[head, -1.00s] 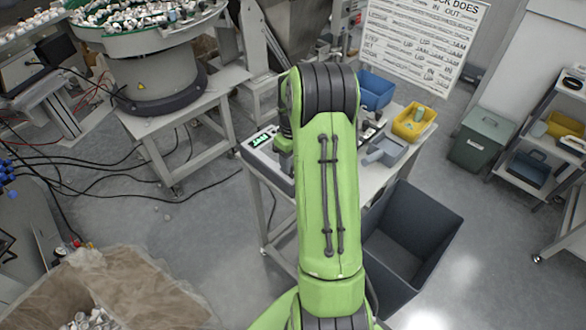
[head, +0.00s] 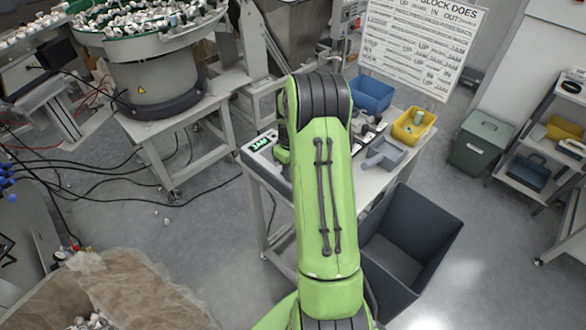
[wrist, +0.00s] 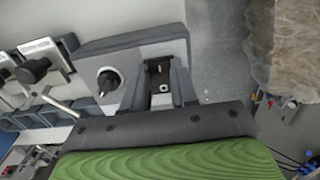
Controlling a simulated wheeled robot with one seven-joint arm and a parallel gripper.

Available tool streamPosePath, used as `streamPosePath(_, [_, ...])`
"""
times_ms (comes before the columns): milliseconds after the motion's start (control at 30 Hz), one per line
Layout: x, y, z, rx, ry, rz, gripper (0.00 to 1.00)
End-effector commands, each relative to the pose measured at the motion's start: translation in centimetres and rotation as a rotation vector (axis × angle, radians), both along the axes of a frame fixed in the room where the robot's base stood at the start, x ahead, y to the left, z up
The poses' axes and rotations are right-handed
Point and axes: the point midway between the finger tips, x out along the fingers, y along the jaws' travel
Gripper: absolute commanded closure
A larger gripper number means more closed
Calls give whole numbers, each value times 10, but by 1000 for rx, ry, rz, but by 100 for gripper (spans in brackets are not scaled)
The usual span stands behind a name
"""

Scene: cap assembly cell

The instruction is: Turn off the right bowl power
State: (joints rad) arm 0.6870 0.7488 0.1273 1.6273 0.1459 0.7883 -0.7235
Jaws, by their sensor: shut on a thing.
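In the wrist view, a grey control box (wrist: 130,42) fills the upper middle. A black knob (wrist: 108,82) on a pale round base stands out at its lower left, apart from my fingers. My gripper (wrist: 162,86) is at the box's lower right part, its two dark fingers on either side of a small dark control (wrist: 160,70). It is shut on this control, which the fingers partly hide. I cannot read any label or tell the switch's position. In the head view, my green arm hides the gripper; a panel with a lit green display (head: 260,143) shows beside it.
The work table (head: 372,182) also holds a blue bin (head: 371,92), a yellow bin (head: 413,127) and a grey scoop-like tray (head: 384,155). A bowl feeder (head: 150,85) stands at the left. A dark open bin (head: 410,235) stands right of my arm.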

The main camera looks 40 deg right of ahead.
Motion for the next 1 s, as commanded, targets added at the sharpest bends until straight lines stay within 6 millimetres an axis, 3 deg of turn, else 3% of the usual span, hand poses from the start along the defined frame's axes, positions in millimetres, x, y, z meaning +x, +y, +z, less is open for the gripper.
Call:
streamPosePath(300, [6,0,6,-7,205,1,100])
streamPosePath(667, [7,0,4,-10,230,-1,100])
streamPosePath(700, [7,0,4,-10,230,-1,69])
streamPosePath(867, [6,0,3,-9,230,-1,47])
streamPosePath(1000, [6,0,3,-9,230,0,47])
